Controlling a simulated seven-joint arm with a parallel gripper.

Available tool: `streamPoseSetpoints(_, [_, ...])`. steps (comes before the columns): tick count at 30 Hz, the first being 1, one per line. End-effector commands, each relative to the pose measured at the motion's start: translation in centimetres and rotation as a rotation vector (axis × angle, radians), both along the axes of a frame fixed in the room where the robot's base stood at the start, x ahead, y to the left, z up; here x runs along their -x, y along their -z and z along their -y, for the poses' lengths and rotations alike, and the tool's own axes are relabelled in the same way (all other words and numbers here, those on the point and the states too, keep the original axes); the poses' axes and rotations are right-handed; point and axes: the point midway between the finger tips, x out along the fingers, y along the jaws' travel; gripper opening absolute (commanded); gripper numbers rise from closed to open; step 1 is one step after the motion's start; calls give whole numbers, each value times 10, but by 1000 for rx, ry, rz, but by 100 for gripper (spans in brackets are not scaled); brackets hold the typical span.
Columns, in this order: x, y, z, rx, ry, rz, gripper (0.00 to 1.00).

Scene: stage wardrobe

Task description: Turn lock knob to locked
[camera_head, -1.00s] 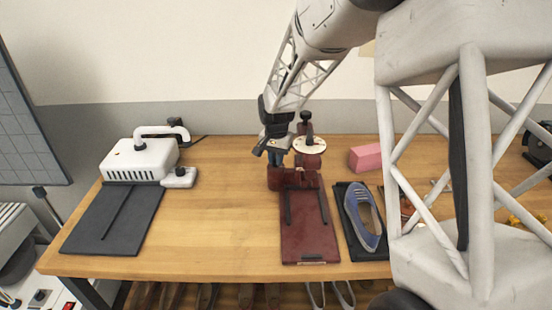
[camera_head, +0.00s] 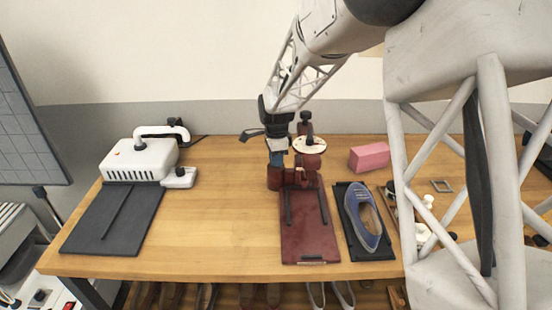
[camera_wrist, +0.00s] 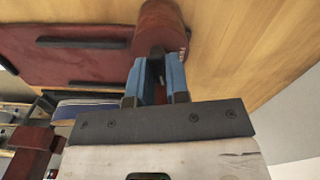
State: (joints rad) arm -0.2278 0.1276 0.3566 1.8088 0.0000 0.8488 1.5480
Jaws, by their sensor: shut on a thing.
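A dark red device with a flat base plate (camera_head: 310,232) stands on the wooden table, with a round white dial (camera_head: 309,145) and a black knob on top. My gripper (camera_head: 276,158) is at the left of its upright part. In the wrist view, the blue fingers of my gripper (camera_wrist: 160,80) are shut on a small dark part, seemingly the lock knob (camera_wrist: 157,52), in front of a dark red rounded housing (camera_wrist: 160,22). The fingers hide most of the knob, and its lock position cannot be read.
A white machine (camera_head: 140,160) with a black board (camera_head: 112,220) stands at the left. Small loose parts lie farther right. The table between the left board and the red device is clear.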

Motion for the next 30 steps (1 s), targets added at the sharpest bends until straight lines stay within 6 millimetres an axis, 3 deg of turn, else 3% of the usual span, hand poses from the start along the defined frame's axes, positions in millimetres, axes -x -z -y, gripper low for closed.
streamPoseSetpoints(12, [-1,-1,0,0,193,2,0])
streamPoseSetpoints(26, [-1,-1,0,0,208,2,0])
streamPoseSetpoints(27, [-1,-1,0,0,208,2,22])
streamPoseSetpoints(30, [0,-1,0,0,207,2,37])
